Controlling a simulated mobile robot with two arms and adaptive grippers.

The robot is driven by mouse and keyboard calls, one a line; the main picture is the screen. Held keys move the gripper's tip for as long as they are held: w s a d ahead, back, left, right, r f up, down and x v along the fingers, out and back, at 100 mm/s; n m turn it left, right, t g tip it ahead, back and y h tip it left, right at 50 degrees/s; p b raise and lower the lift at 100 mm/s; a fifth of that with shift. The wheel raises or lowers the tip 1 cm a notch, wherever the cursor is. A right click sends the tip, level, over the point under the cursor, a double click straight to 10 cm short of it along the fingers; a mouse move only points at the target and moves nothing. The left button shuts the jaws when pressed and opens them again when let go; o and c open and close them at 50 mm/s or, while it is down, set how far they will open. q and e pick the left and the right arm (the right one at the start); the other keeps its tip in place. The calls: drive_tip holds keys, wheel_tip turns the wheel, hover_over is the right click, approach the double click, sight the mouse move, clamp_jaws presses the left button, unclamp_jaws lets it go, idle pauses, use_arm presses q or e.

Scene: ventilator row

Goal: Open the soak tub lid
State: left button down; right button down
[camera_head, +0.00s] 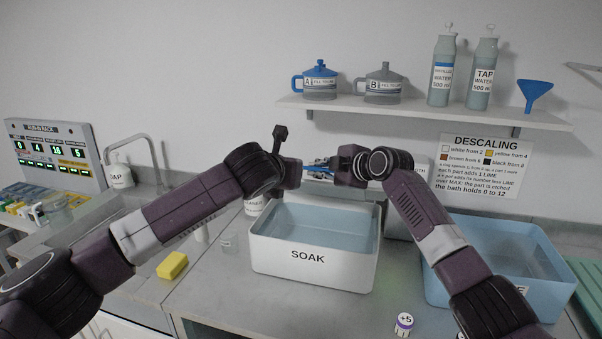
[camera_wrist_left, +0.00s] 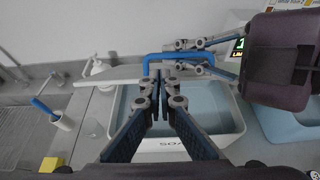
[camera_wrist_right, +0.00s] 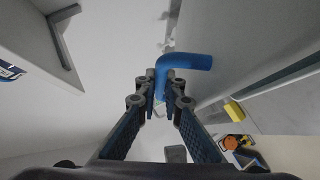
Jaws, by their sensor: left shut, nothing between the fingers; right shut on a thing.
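The white soak tub (camera_head: 315,272), marked SOAK, stands on the counter with water showing in it. Its lid is tilted up at the tub's back edge, mostly hidden behind my grippers in the head view; in the left wrist view it is a pale strip (camera_wrist_left: 118,74). Its blue handle (camera_head: 318,170) shows between my grippers, and also in the left wrist view (camera_wrist_left: 178,56). My right gripper (camera_wrist_right: 161,88) is shut on the handle, which bends away beyond the fingertips (camera_wrist_right: 190,61). My left gripper (camera_wrist_left: 162,84) is shut and empty, close to the handle's other end.
A blue tub (camera_head: 500,250) of liquid stands right of the soak tub. A yellow sponge (camera_head: 172,265), a clear cup (camera_head: 229,243) and a +5 labelled part (camera_head: 404,324) are on the counter. A shelf (camera_head: 430,112) with jugs and bottles hangs above.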

use_arm(q)
drive_tip(key=shift+x, duration=3)
drive_tip(key=shift+w+d+r, duration=0.15)
drive_tip(key=shift+w+r, duration=0.4)
drive_tip(key=shift+r, duration=0.05)
use_arm(e)
drive_tip(key=c, duration=2.3)
unclamp_jaws()
drive_tip(key=shift+c, duration=0.2)
